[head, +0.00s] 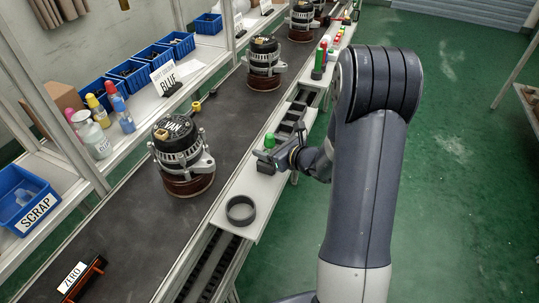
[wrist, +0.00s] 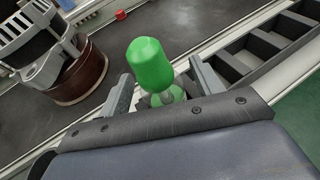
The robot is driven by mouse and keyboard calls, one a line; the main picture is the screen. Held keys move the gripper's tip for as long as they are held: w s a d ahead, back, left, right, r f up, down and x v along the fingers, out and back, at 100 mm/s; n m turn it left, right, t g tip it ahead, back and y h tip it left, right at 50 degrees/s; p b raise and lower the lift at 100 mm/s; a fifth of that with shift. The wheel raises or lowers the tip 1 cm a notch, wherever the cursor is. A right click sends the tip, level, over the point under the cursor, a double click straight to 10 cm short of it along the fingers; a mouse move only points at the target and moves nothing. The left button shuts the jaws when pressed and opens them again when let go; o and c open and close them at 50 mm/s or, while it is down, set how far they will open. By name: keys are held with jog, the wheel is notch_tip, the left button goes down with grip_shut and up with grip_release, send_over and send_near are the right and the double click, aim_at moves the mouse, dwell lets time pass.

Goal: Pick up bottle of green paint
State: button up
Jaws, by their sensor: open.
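A bottle of green paint with a large green cap (wrist: 150,64) stands on the narrow white side shelf. In the head view its green top (head: 269,140) shows just behind my gripper (head: 272,158). In the wrist view my gripper (wrist: 161,70) is open, with one finger on each side of the bottle. The bottle's lower part is mostly hidden behind the cap and the gripper body. I cannot tell whether either finger touches it.
A dark ring (head: 241,209) lies on the shelf's near end. A divided black tray (head: 290,120) is beyond the gripper, then red and green bottles (head: 319,62). An alternator (head: 182,152) stands on the dark conveyor (head: 222,124) to the left. More bottles (head: 98,132) stand on the left shelf.

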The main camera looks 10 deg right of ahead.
jog(key=shift+c, duration=0.2)
jog(key=c, duration=1.1)
jog(key=shift+o, duration=0.2)
jog(key=shift+r, duration=0.15)
